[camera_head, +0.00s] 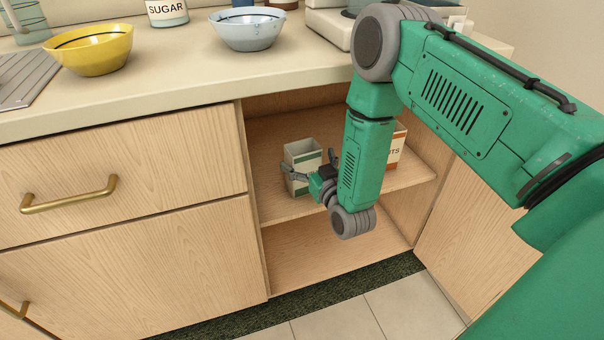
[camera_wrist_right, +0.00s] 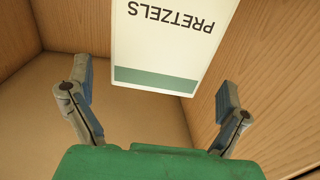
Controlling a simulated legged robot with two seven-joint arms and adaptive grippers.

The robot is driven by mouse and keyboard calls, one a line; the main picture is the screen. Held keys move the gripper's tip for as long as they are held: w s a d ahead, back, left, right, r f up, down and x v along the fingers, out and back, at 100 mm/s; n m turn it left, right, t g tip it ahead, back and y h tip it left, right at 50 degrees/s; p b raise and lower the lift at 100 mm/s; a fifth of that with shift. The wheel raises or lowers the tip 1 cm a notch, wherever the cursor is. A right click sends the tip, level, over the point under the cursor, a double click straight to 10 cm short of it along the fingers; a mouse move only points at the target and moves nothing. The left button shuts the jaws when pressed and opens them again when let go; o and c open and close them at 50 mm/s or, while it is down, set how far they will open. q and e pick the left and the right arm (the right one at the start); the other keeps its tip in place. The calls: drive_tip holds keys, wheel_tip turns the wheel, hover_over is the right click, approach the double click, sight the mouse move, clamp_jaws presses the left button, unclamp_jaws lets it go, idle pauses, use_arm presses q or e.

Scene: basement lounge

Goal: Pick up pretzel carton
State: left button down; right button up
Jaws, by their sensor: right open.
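The pretzel carton (camera_head: 303,157) is white with a green band and stands on the upper shelf inside the open cabinet. In the right wrist view the carton (camera_wrist_right: 165,45) shows "PRETZELS" upside down, ahead of the gap between the fingers. My right gripper (camera_head: 309,169) reaches into the cabinet at the carton's near side. In the wrist view its fingers (camera_wrist_right: 155,88) are spread wide with nothing clamped between them. The gripper hides the carton's lower right part in the head view. My left gripper is not in view.
Another carton (camera_head: 396,150), lettered "TS", stands on the shelf to the right, partly hidden by my arm. The counter (camera_head: 190,80) overhangs the cabinet and carries a yellow bowl (camera_head: 90,55), a light blue bowl (camera_head: 248,33) and a sugar canister (camera_head: 167,12). The lower compartment looks empty.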

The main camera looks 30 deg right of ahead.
drive_tip(key=w, duration=0.1)
drive_tip(key=w+d+b, duration=0.1)
drive_tip(key=w, duration=0.1)
drive_tip(key=shift+w+f, duration=0.1)
drive_tip(key=shift+w, duration=0.2)
drive_tip(key=c, duration=1.6)
